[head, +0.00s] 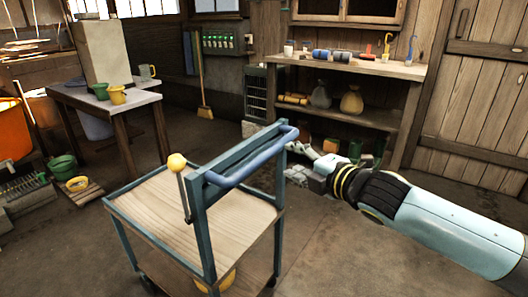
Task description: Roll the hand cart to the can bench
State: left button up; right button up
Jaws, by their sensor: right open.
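The hand cart (163,222) stands in the foreground, with a teal frame and wooden shelves. Its blue push handle (255,163) runs along the top of the frame. A lever with a yellow knob (177,162) rises beside the frame. My right gripper (291,160) is open just right of the handle's far end; I cannot tell whether it touches it. My left gripper is out of view. A small bench (88,97) at the left bears green and yellow vessels and a mug; I cannot tell for sure that it is the can bench.
A long workbench (391,68) with bottles and tools stands along the back wall. A broom (204,90) leans nearby. Pots and a pallet (88,195) lie on the floor at the left. Floor between the cart and the small bench looks clear.

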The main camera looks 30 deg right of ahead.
aim_at(275, 152)
jog(key=w+b, duration=0.1)
jog(key=w, duration=0.2)
jog(key=w+f+b, duration=0.1)
jog(key=w, duration=0.2)
jog(key=w+b, duration=0.1)
jog(key=w, duration=0.2)
jog(key=shift+w+f, duration=0.2)
jog(key=shift+f, duration=0.15)
jog(key=shift+c, duration=0.2)
grip_shut()
